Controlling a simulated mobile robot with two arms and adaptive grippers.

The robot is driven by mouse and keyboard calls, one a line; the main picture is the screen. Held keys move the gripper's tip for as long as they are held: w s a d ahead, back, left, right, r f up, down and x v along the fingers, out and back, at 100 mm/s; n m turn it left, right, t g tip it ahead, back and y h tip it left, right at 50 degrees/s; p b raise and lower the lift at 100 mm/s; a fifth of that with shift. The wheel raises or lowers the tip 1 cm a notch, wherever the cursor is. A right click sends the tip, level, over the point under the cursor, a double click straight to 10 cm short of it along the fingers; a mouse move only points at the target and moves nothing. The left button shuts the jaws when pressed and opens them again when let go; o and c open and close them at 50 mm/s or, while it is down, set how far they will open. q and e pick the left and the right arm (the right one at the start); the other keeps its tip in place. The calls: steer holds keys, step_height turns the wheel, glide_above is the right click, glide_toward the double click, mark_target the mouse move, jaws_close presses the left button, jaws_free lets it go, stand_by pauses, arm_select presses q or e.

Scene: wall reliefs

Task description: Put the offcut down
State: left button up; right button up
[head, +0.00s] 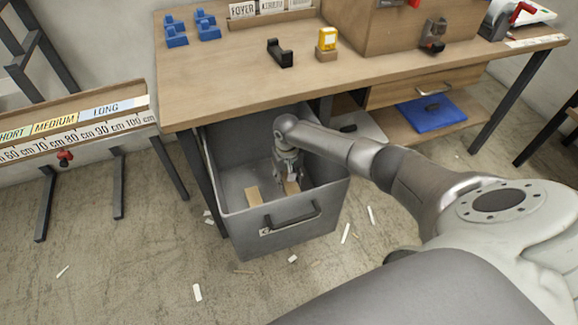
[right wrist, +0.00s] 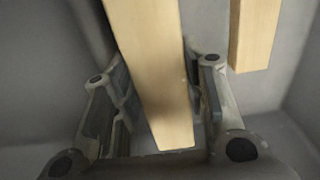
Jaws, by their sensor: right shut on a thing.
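My right gripper (head: 289,177) points down inside the grey bin (head: 255,244) below the workbench. It is shut on a pale wooden offcut (head: 292,187), which shows large between the fingers in the right wrist view (right wrist: 153,70). A second wooden piece (head: 254,197) is in the bin, to the left of the gripper in the head view; a separate piece also shows at the upper right of the right wrist view (right wrist: 254,35). Whether the held offcut touches the bin floor I cannot tell. My left gripper is not in view.
The bin's front has a dark handle (head: 291,219). A measuring rail (head: 75,125) stands left. Scraps litter the floor.

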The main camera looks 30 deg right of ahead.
mark_target(289, 184)
steer(key=shift+d+f, duration=0.2)
steer(key=shift+f, duration=0.05)
step_height(289, 184, down, 2)
steer(key=shift+f+b, duration=0.2)
steer(key=shift+b, duration=0.65)
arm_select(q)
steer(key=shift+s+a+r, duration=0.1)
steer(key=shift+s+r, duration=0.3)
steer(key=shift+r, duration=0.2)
arm_select(e)
steer(key=shift+f, duration=0.35)
steer(key=shift+f+b, duration=0.4)
steer(key=shift+f, duration=0.25)
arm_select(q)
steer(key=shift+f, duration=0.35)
arm_select(e)
steer(key=o, duration=1.2)
steer(key=shift+c, duration=0.2)
steer(key=shift+r, duration=0.1)
